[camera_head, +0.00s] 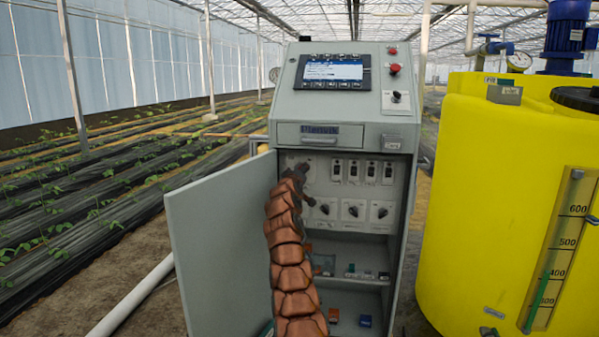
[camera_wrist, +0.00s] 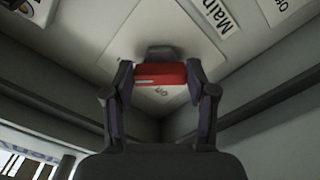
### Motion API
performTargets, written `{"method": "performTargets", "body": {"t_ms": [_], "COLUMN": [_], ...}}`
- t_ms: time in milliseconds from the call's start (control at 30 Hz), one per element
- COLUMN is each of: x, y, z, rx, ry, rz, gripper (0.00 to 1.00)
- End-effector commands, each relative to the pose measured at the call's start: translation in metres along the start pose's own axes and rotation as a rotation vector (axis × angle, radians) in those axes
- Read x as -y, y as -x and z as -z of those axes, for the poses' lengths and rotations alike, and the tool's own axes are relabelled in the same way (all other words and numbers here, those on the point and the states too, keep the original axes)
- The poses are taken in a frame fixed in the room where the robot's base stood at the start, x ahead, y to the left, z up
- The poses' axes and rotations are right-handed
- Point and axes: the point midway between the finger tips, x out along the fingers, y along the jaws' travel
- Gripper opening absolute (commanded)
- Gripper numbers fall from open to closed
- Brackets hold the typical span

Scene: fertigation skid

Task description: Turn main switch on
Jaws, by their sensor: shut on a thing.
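The main switch's red handle (camera_wrist: 160,74) shows in the wrist view, lying crosswise on a pale plate (camera_wrist: 178,38). A plate partly reading "Main" (camera_wrist: 212,14) is just above it. My gripper (camera_wrist: 160,80) has one finger at each end of the red handle and is shut on it. In the head view my gripper (camera_head: 299,172) is inside the open cabinet (camera_head: 284,130), at the upper left of the inner panel. There my gripper and copper-coloured arm hide the switch.
The cabinet door (camera_head: 222,240) stands open to the left of my arm. Several breakers (camera_head: 353,171) and rotary knobs (camera_head: 354,211) are right of my gripper. Small parts lie on the shelves below. A yellow tank (camera_head: 490,200) stands close on the right.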

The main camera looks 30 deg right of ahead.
Motion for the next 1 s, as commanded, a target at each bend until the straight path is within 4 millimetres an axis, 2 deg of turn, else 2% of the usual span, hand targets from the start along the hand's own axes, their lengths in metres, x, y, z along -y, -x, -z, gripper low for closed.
{"method": "performTargets", "body": {"t_ms": [467,500,700,1000], "x": [-0.0005,-0.0005,-0.0003,-0.0002], "y": [0.0002,0.0002,0.0001,0.0000], "z": [0.0012,0.0012,0.0008,0.0002], "rx": [-0.003,-0.003,-0.002,-0.001], "ry": [-0.013,-0.013,-0.012,-0.010], "rz": [-0.001,-0.001,-0.001,-0.001], "gripper": [0.22,0.61,0.82,0.82]}}
